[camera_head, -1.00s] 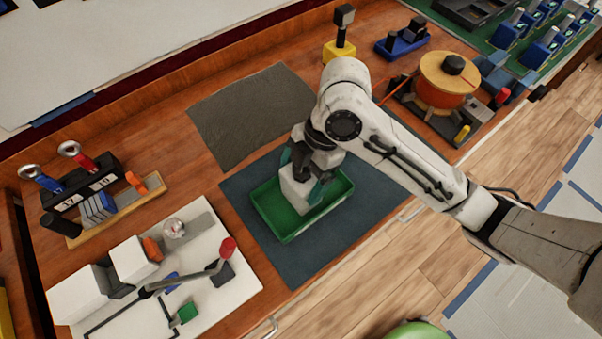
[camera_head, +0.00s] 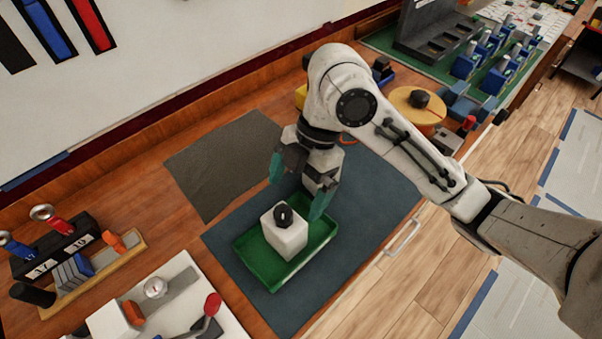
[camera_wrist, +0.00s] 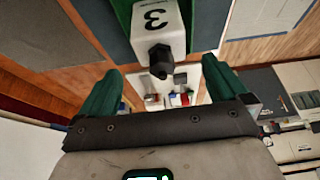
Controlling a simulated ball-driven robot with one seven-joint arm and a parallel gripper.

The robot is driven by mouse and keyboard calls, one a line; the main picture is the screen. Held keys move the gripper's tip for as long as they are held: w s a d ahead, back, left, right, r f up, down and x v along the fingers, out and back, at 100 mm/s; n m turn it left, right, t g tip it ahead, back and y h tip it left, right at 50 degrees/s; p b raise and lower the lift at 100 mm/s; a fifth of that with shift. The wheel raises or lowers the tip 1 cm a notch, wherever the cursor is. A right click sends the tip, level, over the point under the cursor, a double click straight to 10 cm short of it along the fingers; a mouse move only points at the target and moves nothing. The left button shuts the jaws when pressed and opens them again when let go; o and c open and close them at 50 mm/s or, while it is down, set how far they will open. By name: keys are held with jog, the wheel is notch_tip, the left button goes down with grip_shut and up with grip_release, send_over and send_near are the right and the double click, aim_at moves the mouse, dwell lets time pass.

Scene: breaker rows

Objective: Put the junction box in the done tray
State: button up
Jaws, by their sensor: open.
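The junction box (camera_head: 284,236) is a white block with a black knob on top. It sits upright inside the green done tray (camera_head: 248,257), which lies on the dark blue mat. In the wrist view the box (camera_wrist: 158,22) shows a black "3" on its face, with its black knob towards me. My gripper (camera_head: 297,195) is open and empty, just above and behind the box, apart from it. In the wrist view its green fingers (camera_wrist: 160,90) are spread wide with nothing between them.
A grey mat (camera_head: 222,160) lies behind the tray. A rack with red and blue handled tools (camera_head: 60,250) stands at left, a white board (camera_head: 185,300) at front left. An orange spool (camera_head: 418,105) and blue blocks stand at right. The blue mat right of the tray is clear.

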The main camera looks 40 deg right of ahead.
jog(key=shift+v, duration=1.55)
